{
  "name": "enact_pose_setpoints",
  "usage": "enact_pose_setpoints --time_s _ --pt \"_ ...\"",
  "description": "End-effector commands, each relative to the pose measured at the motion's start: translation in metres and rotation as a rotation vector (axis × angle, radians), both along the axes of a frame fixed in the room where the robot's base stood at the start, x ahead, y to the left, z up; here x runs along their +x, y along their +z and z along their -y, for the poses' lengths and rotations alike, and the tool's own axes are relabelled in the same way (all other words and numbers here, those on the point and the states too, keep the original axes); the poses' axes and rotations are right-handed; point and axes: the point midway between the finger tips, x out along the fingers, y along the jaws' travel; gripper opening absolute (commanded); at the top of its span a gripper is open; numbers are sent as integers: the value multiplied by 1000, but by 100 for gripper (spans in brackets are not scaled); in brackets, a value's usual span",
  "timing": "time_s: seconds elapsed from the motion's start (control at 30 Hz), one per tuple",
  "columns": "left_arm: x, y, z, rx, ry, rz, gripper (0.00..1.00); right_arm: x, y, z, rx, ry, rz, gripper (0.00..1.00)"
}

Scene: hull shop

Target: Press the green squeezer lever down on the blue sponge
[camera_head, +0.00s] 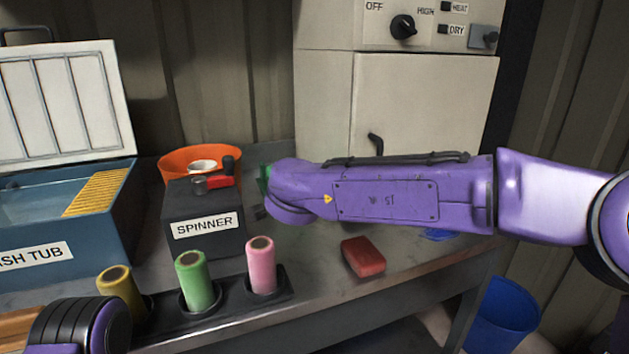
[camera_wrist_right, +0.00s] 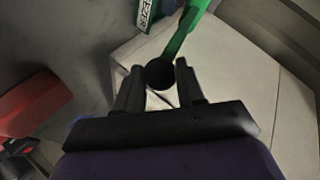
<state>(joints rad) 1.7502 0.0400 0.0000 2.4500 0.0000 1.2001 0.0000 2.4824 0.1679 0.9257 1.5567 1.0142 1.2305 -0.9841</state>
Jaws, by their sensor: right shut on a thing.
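The green squeezer shows in the right wrist view with a white label (camera_wrist_right: 148,14) ending in "EZER". Its green lever (camera_wrist_right: 184,32) ends in a round black knob (camera_wrist_right: 160,73). My right gripper (camera_wrist_right: 156,80) is shut on this knob, one finger on each side. In the head view only a sliver of green (camera_head: 264,178) shows behind my right forearm, which hides the rest of the squeezer and the gripper. I cannot make out the blue sponge in the squeezer in either view. My left gripper is not in view; only part of my left arm shows at bottom left.
A black spinner box (camera_head: 203,222) with a red handle stands before an orange bowl (camera_head: 190,156). The blue wash tub (camera_head: 110,215) is at left. Several coloured rolls stand in a black rack (camera_head: 238,303). A red block (camera_head: 363,257) and a flat blue piece (camera_head: 438,235) lie near the front edge.

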Motion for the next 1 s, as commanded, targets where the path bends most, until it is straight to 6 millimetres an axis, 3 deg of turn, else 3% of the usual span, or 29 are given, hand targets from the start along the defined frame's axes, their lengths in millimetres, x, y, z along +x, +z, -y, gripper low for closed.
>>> enact_pose_setpoints --time_s 0.43,0.47,0.5,0.53,0.83,1.0 --pt "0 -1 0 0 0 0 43 0 -6 -1 -4 -1 -7 0" --pt "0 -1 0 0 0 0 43 0 -6 -1 -4 -1 -7 45" --pt "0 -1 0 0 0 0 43 0 -6 -1 -4 -1 -7 58" --pt "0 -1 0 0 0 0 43 0 -6 -2 -3 1 -7 62" --pt "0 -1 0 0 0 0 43 -5 -1 -3 -1 2 -3 62" --pt "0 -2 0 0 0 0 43 -35 15 -8 -1 4 0 62"
